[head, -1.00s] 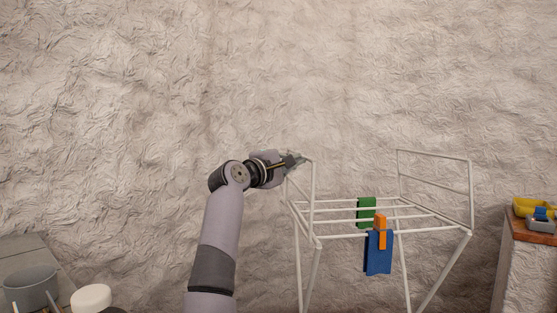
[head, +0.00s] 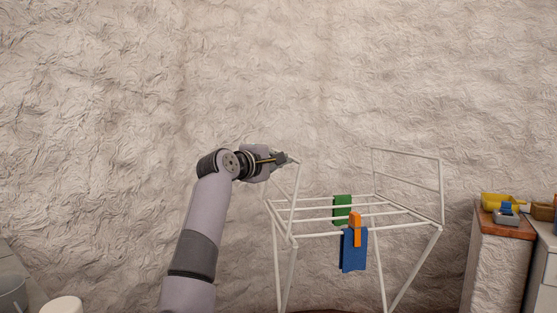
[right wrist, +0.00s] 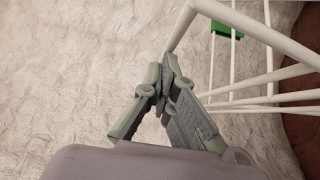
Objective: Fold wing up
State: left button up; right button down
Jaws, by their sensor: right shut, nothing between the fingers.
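The white drying rack (head: 390,209) stands right of centre in the head view. Its right wing (head: 441,190) stands upright. My left gripper is not in view.
A green cloth (head: 342,209) and a blue cloth (head: 353,251) with an orange piece (head: 355,229) hang on the rack. A wooden-topped counter (head: 506,225) with a yellow container (head: 497,202) stands at the right. A rough wall is behind.

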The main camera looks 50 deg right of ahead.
notch_tip(320, 180, up, 10)
dwell(0.5)
dwell(0.4)
